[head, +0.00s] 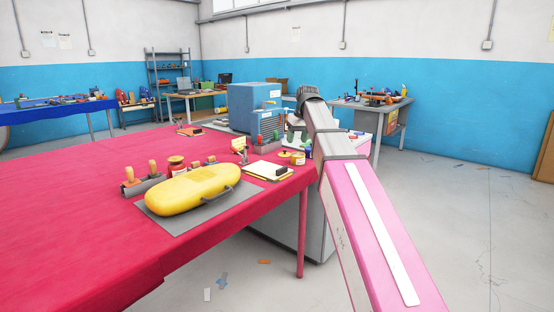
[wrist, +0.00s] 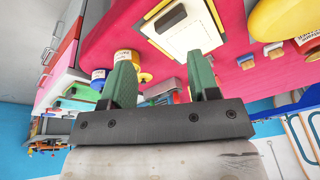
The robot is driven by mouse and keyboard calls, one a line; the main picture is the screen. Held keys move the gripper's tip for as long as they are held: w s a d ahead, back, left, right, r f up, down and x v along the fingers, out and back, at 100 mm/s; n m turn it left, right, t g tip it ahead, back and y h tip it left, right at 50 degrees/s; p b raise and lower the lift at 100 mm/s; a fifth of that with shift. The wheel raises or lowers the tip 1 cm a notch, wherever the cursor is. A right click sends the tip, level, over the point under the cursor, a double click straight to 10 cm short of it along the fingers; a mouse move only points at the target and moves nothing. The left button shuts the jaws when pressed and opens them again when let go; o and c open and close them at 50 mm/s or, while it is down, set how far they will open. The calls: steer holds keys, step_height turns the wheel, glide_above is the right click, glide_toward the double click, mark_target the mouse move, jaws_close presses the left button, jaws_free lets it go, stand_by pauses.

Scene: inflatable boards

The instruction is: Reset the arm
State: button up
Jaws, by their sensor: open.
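My gripper shows in the wrist view (wrist: 162,82) with two green fingers set apart and nothing between them. In the head view my pink and grey arm reaches forward past the right end of the red table (head: 80,185). The fingers cannot be made out there. The wrist view is turned, with the red table at the top. The fingers point toward a clipboard (wrist: 190,34) on the table and appear apart from it.
A yellow inflatable board (head: 195,188) lies on a grey mat (head: 182,217). A clipboard with paper (head: 266,171), small jars (head: 297,158) and a blue machine (head: 250,105) stand near the arm. The floor at right (head: 460,220) is mostly clear, with scattered scraps.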

steer(key=s+d+f+m, duration=0.1)
steer(key=s+d+f, duration=0.15)
steer(key=f, duration=0.55)
steer(key=s+d+f+m+g+h, duration=0.1)
steer(key=s+f, duration=0.2)
steer(key=f, duration=0.6)
steer(key=s+d+f, duration=0.2)
steer(key=s+f, duration=0.1)
steer(key=f, duration=0.5)
steer(key=s+d+f+m, duration=0.1)
steer(key=s+d+f, duration=0.1)
steer(key=s+f, duration=0.6)
steer(key=s+d+f+m+g+h, duration=0.1)
steer(key=s+d+f, duration=0.2)
steer(key=s+f, duration=0.5)
step_height(320, 180, down, 4)
steer(key=shift+s+d+r+m, duration=0.25)
steer(key=shift+s+m, duration=0.05)
steer(key=shift+s, duration=0.1)
steer(key=shift+c, duration=1)
steer(key=shift+w, duration=0.1)
steer(key=shift+c, duration=0.2)
